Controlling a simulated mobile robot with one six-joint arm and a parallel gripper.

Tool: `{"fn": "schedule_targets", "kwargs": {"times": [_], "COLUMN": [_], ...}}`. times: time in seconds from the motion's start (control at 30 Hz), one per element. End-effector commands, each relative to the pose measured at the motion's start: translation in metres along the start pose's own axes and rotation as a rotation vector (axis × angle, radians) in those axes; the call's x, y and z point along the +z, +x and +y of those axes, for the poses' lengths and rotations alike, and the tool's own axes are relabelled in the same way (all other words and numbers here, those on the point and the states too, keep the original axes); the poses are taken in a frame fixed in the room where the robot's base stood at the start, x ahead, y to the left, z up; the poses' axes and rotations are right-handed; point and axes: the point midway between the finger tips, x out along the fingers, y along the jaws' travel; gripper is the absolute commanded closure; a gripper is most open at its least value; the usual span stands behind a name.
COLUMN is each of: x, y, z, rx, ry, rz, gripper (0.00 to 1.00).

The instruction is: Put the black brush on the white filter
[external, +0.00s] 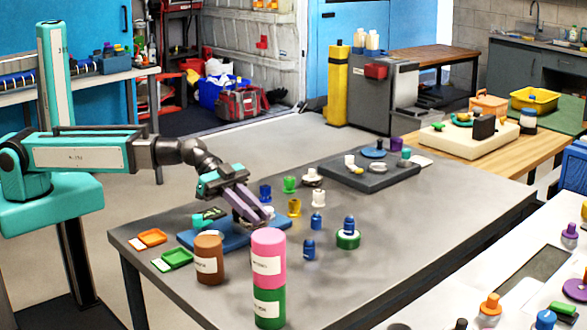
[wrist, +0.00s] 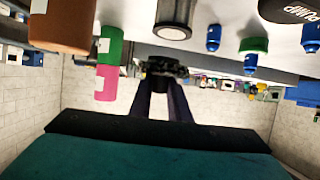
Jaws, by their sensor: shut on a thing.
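My gripper (external: 250,213) reaches down over the blue mat (external: 190,238), behind the brown and pink canisters in the external view. In the wrist view its two dark fingers (wrist: 165,98) are closed on a dark, rough-edged thing, which looks like the black brush (wrist: 160,67). In the external view the brush is mostly hidden by the fingers and canisters.
A brown canister (external: 209,262) and a pink canister (external: 268,252) on a green one (external: 268,308) stand close in front of my gripper. Small blue, green, yellow and white pieces stand to the right. A grey tray (external: 385,182) lies behind them. The table's right front is clear.

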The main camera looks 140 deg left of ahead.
Motion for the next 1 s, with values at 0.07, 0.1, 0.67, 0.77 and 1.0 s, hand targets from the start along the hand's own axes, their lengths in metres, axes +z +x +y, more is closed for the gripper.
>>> {"fn": "schedule_targets", "kwargs": {"times": [0.07,0.1,0.67,0.77,1.0], "x": [-0.003,-0.004,-0.002,0.003,0.021], "y": [0.009,0.012,0.017,0.019,0.026], "z": [-0.005,-0.006,-0.008,-0.008,-0.008], "rx": [0.000,0.000,0.000,0.000,0.000], "ry": [0.000,0.000,0.001,0.000,-0.001], "rz": [0.000,0.000,0.000,-0.002,-0.001], "gripper": [1.00,1.00,1.00,1.00,1.00]}}
